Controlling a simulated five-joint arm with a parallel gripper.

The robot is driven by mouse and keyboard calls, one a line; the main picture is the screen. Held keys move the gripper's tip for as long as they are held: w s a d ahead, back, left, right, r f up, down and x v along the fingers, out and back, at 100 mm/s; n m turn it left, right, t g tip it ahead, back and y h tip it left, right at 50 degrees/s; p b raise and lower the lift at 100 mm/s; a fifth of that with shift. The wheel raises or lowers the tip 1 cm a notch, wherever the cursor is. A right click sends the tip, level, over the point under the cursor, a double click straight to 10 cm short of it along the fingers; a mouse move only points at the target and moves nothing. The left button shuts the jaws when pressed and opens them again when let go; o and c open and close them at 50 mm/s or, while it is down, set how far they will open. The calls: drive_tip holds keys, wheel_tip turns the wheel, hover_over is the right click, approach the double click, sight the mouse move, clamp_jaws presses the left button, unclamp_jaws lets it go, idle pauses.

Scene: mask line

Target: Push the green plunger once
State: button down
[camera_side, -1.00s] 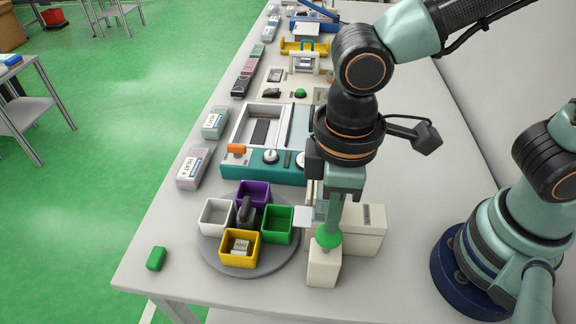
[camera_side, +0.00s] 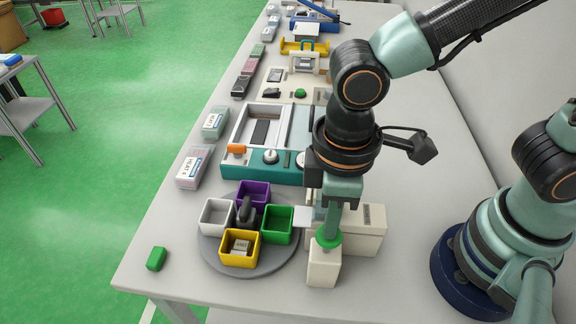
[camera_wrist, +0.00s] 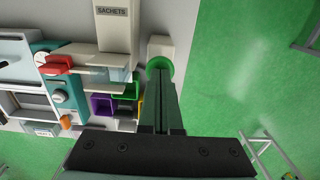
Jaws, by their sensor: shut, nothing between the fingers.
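The green plunger (camera_side: 328,240) is a round green cap on top of a white block (camera_side: 323,268) near the table's front edge. My gripper (camera_side: 328,234) is shut, with its fingertips down on the cap from above and nothing held between them. In the wrist view the plunger (camera_wrist: 158,64) shows as a green disc at the far end of the closed fingers (camera_wrist: 162,76). The fingers hide part of the cap there. The cap sits close to the block's top.
A cream sachet box (camera_side: 367,232) stands right behind the plunger block. To the left is a grey turntable (camera_side: 218,262) with white, purple, green and yellow bins. A teal machine (camera_side: 262,168) stands farther back. A small green block (camera_side: 156,258) lies at the front left.

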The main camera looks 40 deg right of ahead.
drive_tip(key=shift+f, duration=1.4)
drive_tip(key=shift+r, duration=2.1)
drive_tip(key=shift+r, duration=2.55)
